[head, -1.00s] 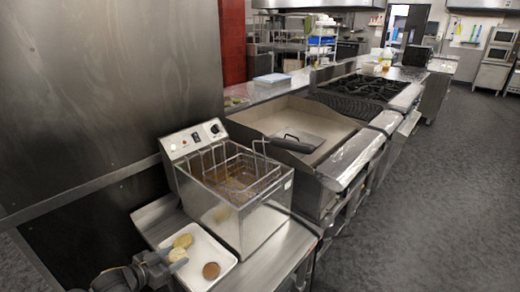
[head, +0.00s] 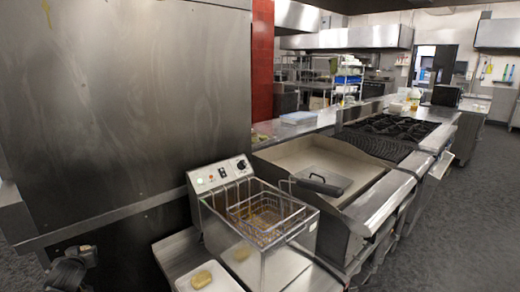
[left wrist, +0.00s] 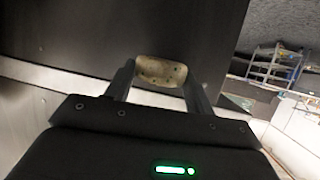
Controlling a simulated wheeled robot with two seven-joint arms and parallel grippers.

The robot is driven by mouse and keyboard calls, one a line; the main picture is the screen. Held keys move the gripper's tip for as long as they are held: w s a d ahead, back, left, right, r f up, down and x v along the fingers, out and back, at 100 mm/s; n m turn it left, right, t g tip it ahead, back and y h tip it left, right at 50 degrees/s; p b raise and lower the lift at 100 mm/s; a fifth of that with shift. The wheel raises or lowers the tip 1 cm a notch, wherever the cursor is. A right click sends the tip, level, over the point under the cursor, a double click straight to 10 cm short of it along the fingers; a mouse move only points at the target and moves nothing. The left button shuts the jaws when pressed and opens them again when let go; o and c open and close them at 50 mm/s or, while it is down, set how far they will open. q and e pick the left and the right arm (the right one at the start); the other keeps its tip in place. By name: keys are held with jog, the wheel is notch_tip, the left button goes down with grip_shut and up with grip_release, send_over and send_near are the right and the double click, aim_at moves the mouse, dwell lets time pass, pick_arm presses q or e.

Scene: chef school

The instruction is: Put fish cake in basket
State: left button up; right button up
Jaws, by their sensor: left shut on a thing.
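My left gripper (head: 84,257) is at the lower left of the head view, left of the tray and in front of the dark panel. In the left wrist view its two fingers are shut on a pale, speckled fish cake (left wrist: 160,71). Another yellowish fish cake (head: 201,279) lies on the white tray (head: 222,281), whose near part is cut off by the frame edge. The wire basket (head: 264,217) sits in the fryer, right of and beyond the tray. My right gripper is not in view.
The steel fryer (head: 290,246) stands beside the tray, with its control panel at the back. A flat griddle (head: 310,155) with a dark-handled press (head: 325,180) lies beyond it. A tall steel wall (head: 120,110) rises at the left. Open floor lies at the right.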

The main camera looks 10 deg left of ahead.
pick_arm(q)
jog(key=w+d+r+m+t+h, duration=0.15)
jog(key=d+r, duration=0.25)
jog(key=d, duration=0.8)
jog(key=w+d+r+m+h, duration=0.2)
jog(key=d+r, duration=0.2)
jog(key=d, duration=0.8)
jog(key=s+d+r+m+h, duration=0.2)
jog(key=d+r, duration=0.4)
jog(key=d, duration=0.3)
jog(key=s+d+r+m+t+h, duration=0.1)
jog(key=s+d+r+m+h, duration=0.1)
jog(key=s+d+r, duration=0.3)
jog(key=d+r, duration=0.1)
jog(key=d, duration=0.3)
jog(key=shift+s+d+r, duration=0.2)
jog(key=shift+s+r, duration=0.05)
jog(key=shift+a+h, duration=0.1)
jog(key=shift+h, duration=0.15)
